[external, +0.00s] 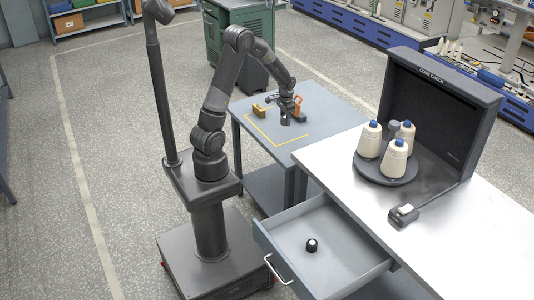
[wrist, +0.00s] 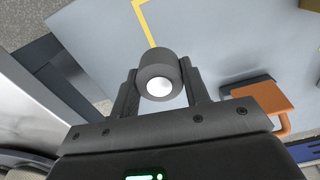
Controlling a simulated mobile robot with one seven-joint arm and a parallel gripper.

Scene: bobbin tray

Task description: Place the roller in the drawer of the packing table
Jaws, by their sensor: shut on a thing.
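My gripper (external: 287,117) is over the small side table. In the wrist view its two fingers (wrist: 158,90) are shut on the roller (wrist: 157,68), a dark grey cylinder with a pale round end facing the camera. In the external view the roller is hard to separate from the dark fingers. The packing table (external: 460,232) has a bright metal top. Its drawer (external: 285,227) is pulled open towards my base. A small black cylinder with a light top (external: 312,245) stands in the drawer; the rest of the drawer floor is bare.
Cones (external: 394,158) stand on a round dark stand (external: 370,172) before an upright dark panel (external: 437,115). A small device (external: 404,215) sits near the tabletop edge.

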